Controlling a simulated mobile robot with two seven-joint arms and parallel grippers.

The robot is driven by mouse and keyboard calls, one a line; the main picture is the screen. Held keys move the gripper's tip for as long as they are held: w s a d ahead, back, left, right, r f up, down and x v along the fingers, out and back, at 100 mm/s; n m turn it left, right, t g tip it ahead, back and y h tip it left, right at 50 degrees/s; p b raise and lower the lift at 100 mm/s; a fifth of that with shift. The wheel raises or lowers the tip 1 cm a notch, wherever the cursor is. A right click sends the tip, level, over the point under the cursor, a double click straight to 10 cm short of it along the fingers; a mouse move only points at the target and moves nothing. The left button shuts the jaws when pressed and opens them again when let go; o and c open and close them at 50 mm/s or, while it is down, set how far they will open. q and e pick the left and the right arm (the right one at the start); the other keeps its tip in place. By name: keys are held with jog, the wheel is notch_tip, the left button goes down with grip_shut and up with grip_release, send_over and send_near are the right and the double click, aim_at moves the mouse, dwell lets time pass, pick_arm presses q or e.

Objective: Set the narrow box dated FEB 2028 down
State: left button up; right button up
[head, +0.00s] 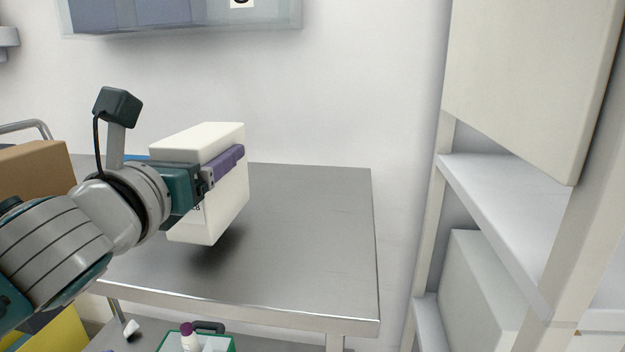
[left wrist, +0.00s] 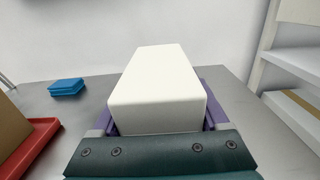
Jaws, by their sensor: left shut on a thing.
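A narrow white box (head: 232,203) is held upright in my left gripper (head: 222,168), above the grey metal table (head: 310,230). A dark shadow lies on the table below the box, and the box looks slightly raised, though the exact gap is hard to tell. A small part of a dark label shows on its near face, mostly hidden by the gripper; the date cannot be read. In the left wrist view the white box (left wrist: 160,85) sits between the purple fingers of my left gripper (left wrist: 160,115). My right gripper is not in view.
The table's right half is bare. A blue item (left wrist: 67,87) and a red tray (left wrist: 32,150) with a brown box lie left in the wrist view. White shelves (head: 500,190) with large boxes stand right. A green-rimmed container (head: 215,343) with a purple-capped bottle sits below the table's front edge.

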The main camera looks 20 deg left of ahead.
pick_arm(q)
jog(key=shift+f, duration=1.05)
jog(key=shift+f+b, duration=0.2)
jog(key=shift+b, duration=0.15)
jog(key=o, duration=1.5)
jog(key=shift+o, duration=0.2)
jog(key=shift+r, duration=0.25)
jog(key=shift+s+d+f, duration=0.1)
jog(key=shift+s+f, duration=0.05)
jog(key=shift+s, duration=0.15)
jog(key=v, duration=1)
jog(key=shift+s, duration=0.7)
